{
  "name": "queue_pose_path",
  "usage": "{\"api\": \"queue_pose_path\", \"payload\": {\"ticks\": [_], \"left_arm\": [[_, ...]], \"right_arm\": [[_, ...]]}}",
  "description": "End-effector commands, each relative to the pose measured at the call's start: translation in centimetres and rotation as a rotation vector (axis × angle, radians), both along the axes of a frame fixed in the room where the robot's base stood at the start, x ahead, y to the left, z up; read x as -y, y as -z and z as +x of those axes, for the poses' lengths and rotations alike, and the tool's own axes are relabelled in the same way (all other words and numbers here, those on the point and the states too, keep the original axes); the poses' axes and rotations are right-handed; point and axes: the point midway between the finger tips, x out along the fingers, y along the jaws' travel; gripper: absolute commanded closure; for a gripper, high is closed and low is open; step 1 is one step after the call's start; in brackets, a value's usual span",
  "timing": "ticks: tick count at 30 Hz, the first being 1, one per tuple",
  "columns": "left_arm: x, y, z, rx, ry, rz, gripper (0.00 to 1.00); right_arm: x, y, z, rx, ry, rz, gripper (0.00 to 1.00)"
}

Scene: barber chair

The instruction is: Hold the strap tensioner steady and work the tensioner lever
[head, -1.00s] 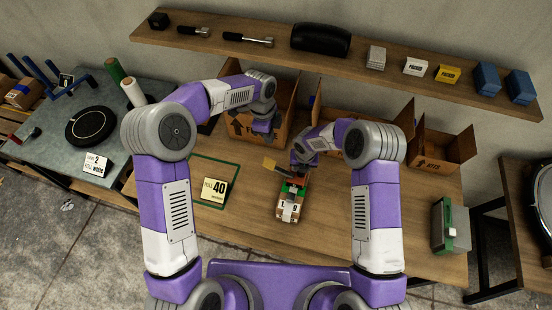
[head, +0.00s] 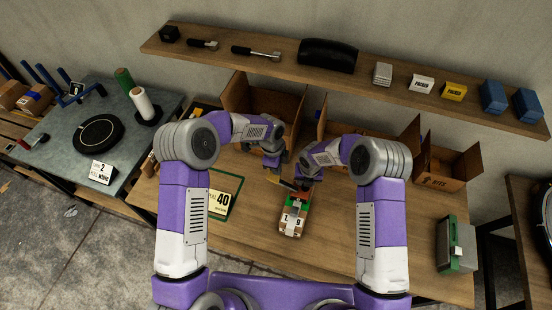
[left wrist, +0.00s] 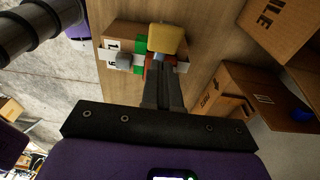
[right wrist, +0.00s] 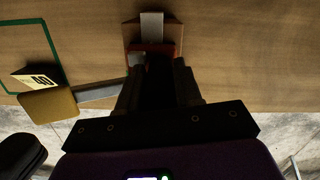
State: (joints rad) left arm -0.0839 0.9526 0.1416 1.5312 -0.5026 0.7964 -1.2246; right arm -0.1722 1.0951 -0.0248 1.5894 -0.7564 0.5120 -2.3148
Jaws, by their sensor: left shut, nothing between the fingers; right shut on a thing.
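The strap tensioner shows as a red part (right wrist: 152,49) in the right wrist view, on a small brown carton (head: 293,221) with green and white bands. Its lever is a grey bar with a yellow grip (right wrist: 47,105); the grip also shows in the left wrist view (left wrist: 167,38). My right gripper (right wrist: 160,66) is shut on the tensioner, and its dark fingers hide much of it. My left gripper (left wrist: 163,62) is shut and empty, its fingertips close to the yellow grip. I cannot tell whether they touch it. In the head view my left gripper (head: 276,166) is left of my right gripper (head: 304,178).
Open cardboard boxes (head: 445,167) line the back of the wooden table (head: 400,225). A green frame with a "40" card (head: 219,203) lies left of the carton. A green and grey device (head: 458,243) stands at the right edge.

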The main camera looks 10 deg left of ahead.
Motion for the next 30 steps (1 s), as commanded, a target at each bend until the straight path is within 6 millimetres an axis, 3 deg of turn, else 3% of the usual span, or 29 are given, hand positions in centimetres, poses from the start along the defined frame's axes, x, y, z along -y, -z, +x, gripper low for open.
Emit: {"api": "queue_pose_path", "payload": {"ticks": [6, 23, 30], "left_arm": [[-1.2, 2.2, 0.3, 0.002, -0.004, 0.000, 1.00], [-1.5, 2.8, 0.4, -0.002, -0.003, -0.011, 1.00], [-2.5, 3.9, 0.5, -0.027, -0.008, -0.105, 1.00]], "right_arm": [[0.0, -0.1, 0.1, 0.002, 0.001, 0.001, 1.00], [0.0, -0.1, 0.1, 0.003, 0.000, 0.001, 1.00], [0.0, -0.1, 0.1, 0.002, 0.000, 0.001, 1.00]]}}
